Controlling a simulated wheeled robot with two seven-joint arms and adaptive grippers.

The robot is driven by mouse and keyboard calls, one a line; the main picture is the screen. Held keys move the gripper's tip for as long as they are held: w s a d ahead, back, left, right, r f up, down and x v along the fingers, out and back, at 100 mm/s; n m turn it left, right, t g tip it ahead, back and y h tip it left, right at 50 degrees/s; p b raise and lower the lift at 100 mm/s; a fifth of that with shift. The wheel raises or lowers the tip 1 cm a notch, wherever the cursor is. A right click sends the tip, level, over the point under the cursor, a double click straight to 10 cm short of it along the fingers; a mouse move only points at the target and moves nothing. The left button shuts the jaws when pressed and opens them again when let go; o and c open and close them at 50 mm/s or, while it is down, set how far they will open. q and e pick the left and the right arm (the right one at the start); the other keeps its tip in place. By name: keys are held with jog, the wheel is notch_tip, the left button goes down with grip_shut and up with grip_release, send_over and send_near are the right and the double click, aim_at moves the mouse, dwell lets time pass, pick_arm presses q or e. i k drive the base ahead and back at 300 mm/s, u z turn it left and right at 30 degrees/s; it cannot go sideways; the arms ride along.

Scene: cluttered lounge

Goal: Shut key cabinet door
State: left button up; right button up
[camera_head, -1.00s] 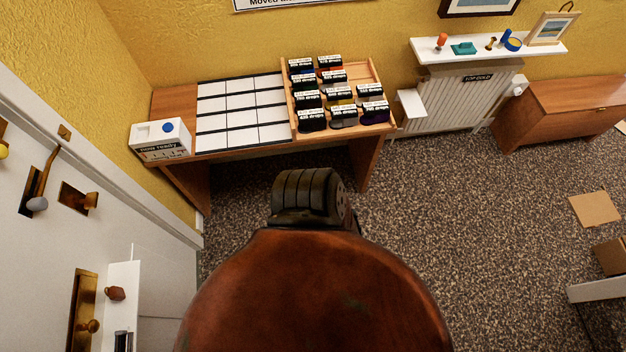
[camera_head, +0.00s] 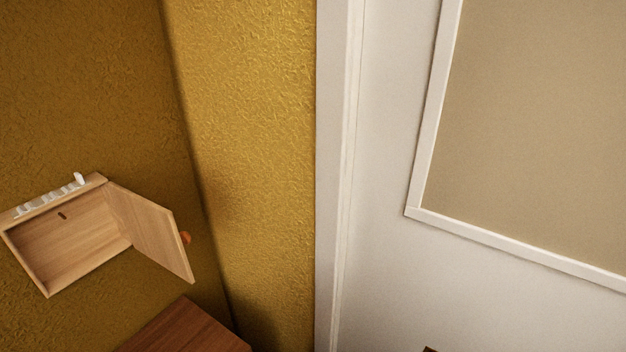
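The key cabinet (camera_head: 70,235) is a shallow light-wood box on the yellow wall at the lower left of the head view. Its door (camera_head: 152,229) is hinged on the right side and stands open, swung out from the box. A small orange-brown knob (camera_head: 185,238) sits near the door's free edge. The inside of the box shows a small dark mark and otherwise looks bare. Neither of my grippers is in view.
Small white items (camera_head: 48,197) stand in a row on top of the cabinet. A brown wooden surface (camera_head: 187,330) lies below it. To the right are a wall corner, a white frame post (camera_head: 338,150) and a white panel with a framed beige board (camera_head: 530,130).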

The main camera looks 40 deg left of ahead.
aim_at(153, 231)
jog(key=u, duration=2.4)
jog(key=k, duration=0.45)
jog(key=u, duration=0.25)
